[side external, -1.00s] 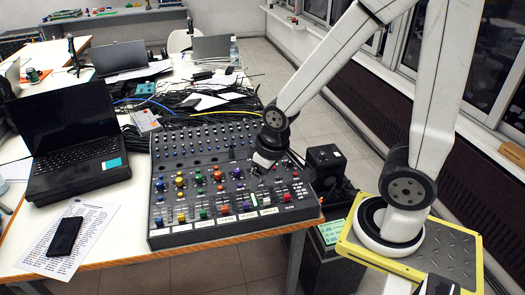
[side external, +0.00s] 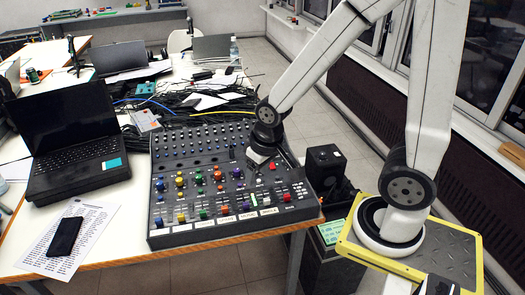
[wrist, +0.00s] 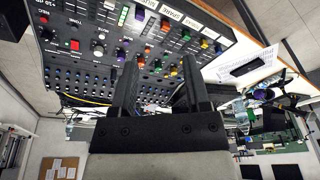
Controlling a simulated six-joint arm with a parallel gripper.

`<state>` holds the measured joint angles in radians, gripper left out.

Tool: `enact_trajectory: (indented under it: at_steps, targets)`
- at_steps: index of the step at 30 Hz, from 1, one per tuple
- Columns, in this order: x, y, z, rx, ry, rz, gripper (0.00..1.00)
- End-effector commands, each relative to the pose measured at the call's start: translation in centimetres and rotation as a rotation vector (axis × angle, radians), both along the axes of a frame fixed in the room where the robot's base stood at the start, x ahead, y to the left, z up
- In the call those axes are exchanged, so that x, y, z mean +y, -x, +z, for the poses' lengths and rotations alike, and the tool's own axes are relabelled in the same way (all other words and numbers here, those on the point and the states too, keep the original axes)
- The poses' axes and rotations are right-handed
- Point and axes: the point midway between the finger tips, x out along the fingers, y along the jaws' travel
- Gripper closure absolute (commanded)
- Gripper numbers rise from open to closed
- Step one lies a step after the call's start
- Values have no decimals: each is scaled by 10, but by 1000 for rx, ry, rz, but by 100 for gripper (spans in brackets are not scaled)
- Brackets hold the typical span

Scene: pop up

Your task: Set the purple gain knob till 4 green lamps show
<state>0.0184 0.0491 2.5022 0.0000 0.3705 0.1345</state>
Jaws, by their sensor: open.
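The purple knob (side external: 247,205) is in the front knob row of the dark mixing console (side external: 190,238), right of a red-orange knob. It also shows in the wrist view (wrist: 140,14) near the top edge. Beside it is a narrow strip with green marks (wrist: 122,15); how many are lit is too small to tell. My gripper (side external: 259,163) is above the console, behind and apart from the purple knob. In the wrist view my gripper (wrist: 160,82) has its two dark fingers spread, with nothing held between them.
Other coloured knobs, including a green one (side external: 203,214) and a yellow one (side external: 182,218), stand close by. A red button (side external: 287,198) is to the right. A black laptop (side external: 75,140) and a phone on paper (side external: 65,236) lie left. Cables are heaped behind.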

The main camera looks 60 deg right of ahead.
Motion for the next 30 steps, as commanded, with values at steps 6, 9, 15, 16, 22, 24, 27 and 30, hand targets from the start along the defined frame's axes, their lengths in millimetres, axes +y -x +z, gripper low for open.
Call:
enact_trajectory:
  at_steps: [6,9,15,16,22,24,27,30]
  targets:
    - [-14,-31,-4,26,-55,-297,40]
    - [-22,-46,-7,38,-82,-459,40]
    - [-39,-76,-16,59,-132,-780,40]
    - [-42,-80,-17,62,-139,-830,40]
    - [-62,-107,-29,76,-182,-1154,40]
    - [-69,-116,-34,83,-195,-1267,40]
    - [-80,-127,-41,88,-213,-1429,40]
    - [-92,-139,-49,91,-229,-1593,40]
